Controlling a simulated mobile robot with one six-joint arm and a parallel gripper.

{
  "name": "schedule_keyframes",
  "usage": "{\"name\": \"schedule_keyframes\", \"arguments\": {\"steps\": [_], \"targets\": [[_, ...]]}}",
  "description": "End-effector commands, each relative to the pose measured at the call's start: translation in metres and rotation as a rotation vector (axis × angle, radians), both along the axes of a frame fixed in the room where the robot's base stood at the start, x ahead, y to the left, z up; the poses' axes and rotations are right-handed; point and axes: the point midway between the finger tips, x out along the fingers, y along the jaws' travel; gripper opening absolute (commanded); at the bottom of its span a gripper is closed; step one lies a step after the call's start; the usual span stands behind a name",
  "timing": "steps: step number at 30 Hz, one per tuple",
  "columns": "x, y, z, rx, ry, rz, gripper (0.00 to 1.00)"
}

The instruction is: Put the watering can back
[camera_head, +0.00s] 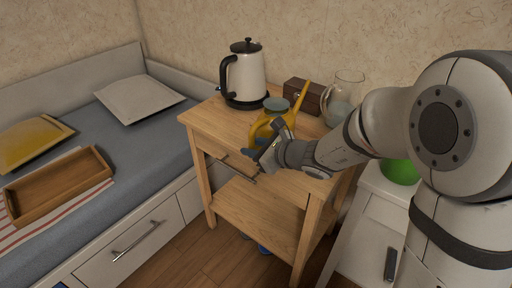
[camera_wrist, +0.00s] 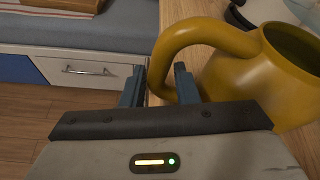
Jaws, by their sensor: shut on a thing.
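The yellow watering can (camera_head: 259,130) is at the front part of the small wooden table (camera_head: 232,126), upright, with its spout pointing up to the right. My gripper (camera_head: 268,149) reaches it from the front right. In the wrist view the watering can (camera_wrist: 262,82) fills the right side, and its looped handle passes between the two fingers of my gripper (camera_wrist: 160,88). The gripper is shut on the handle. The can's base is hidden, so I cannot tell whether it touches the tabletop.
A white kettle (camera_head: 244,76), a brown box (camera_head: 304,95) and a glass pitcher (camera_head: 344,97) stand along the table's back. A bed with a wooden tray (camera_head: 58,186) is at left. A white cabinet (camera_head: 368,232) with a green object (camera_head: 400,171) is at right.

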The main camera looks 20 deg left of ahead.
Motion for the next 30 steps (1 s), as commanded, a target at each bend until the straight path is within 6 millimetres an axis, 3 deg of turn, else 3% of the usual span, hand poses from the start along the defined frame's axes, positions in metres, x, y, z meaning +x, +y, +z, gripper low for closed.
{"name": "schedule_keyframes", "arguments": {"steps": [1, 2, 9, 20, 30], "targets": [[0.001, 0.000, -0.001, 0.003, -0.005, 0.000, 0.00], [0.000, 0.000, -0.002, 0.000, 0.000, 0.000, 0.28], [0.000, 0.000, -0.001, -0.001, 0.000, -0.001, 0.48], [0.000, -0.002, 0.003, 0.000, 0.000, -0.002, 0.49], [-0.027, -0.060, 0.030, 0.001, -0.001, -0.008, 0.49]]}}
